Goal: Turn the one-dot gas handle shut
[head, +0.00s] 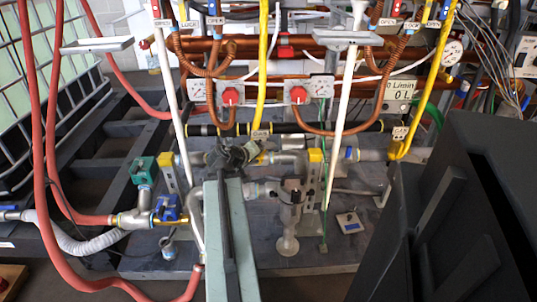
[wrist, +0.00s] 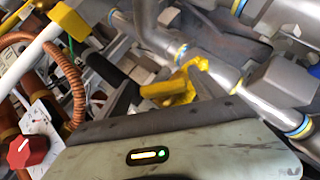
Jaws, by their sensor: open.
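A yellow lever handle (wrist: 175,90) sits on a silver pipe in the middle of the wrist view, just beyond my gripper's body. In the head view a small yellow part (head: 256,156) shows beside my gripper, partly hidden by it. I cannot make out a dot mark on the handle. My gripper (head: 234,154) is open, at the far end of my pale green arm, close to the handle. I cannot tell whether it touches the handle.
Red knobs (head: 231,96) on white plates, copper pipes and a vertical yellow hose (head: 262,60) stand behind. A blue-handled valve (head: 168,207) and red hoses are at left. A white sloping pipe (head: 343,115) and a dark box (head: 455,200) are at right.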

